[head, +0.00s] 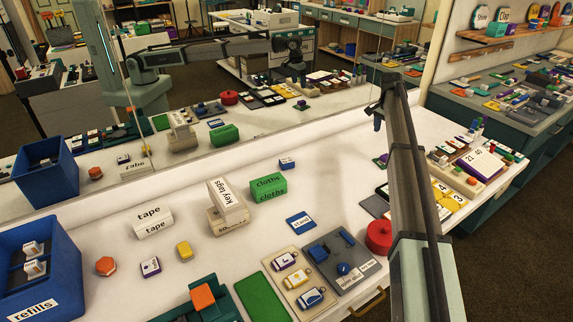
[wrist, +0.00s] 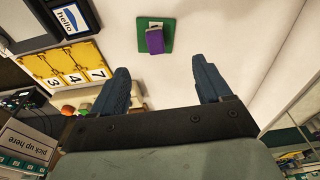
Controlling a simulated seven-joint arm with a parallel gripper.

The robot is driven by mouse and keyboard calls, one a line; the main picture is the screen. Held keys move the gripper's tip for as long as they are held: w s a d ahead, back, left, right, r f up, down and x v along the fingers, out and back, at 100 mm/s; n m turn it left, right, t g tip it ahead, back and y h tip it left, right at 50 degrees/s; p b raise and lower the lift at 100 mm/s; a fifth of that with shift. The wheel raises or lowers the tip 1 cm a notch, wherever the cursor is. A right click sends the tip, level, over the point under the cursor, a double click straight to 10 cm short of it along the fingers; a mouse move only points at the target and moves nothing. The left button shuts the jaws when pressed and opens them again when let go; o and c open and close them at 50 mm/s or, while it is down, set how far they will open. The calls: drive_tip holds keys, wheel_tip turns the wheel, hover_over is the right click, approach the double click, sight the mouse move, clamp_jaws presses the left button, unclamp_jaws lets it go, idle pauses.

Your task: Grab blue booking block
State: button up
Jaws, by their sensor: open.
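I cannot surely tell which thing is the booking block. A flat blue pad (head: 300,222) with a white label lies mid-table in the head view. A small white-and-blue block (head: 287,163) sits farther back; its print is too small to read. My gripper (head: 377,118) is raised over the right part of the table, apart from both. In the wrist view my gripper (wrist: 160,72) is open, with nothing between its fingers. A purple block (wrist: 155,41) on a green square mat (wrist: 145,27) shows beyond the fingertips.
A green cloths box (head: 268,187), key tags box (head: 226,197) and tape box (head: 153,220) stand mid-table. A blue refills bin (head: 35,270) is at left. A red round tub (head: 379,237) stands close to my arm. Yellow number cards (wrist: 75,68) lie left in the wrist view.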

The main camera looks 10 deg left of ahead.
drive_tip(key=s+a+n, duration=0.2)
drive_tip(key=a, duration=1.1)
drive_tip(key=s+a+n, duration=0.1)
drive_tip(key=s+a, duration=0.1)
drive_tip(key=a, duration=1)
drive_tip(key=n+g+y, duration=0.1)
drive_tip(key=n, duration=3)
hover_over(287, 160)
drive_tip(key=f, duration=0.8)
drive_tip(key=shift+w+a+f, duration=0.15)
drive_tip(key=shift+a, duration=0.15)
drive_tip(key=shift+d+f, duration=0.15)
drive_tip(key=shift+f, duration=1.2)
drive_tip(key=shift+d+f, duration=0.1)
drive_tip(key=shift+f, duration=1.2)
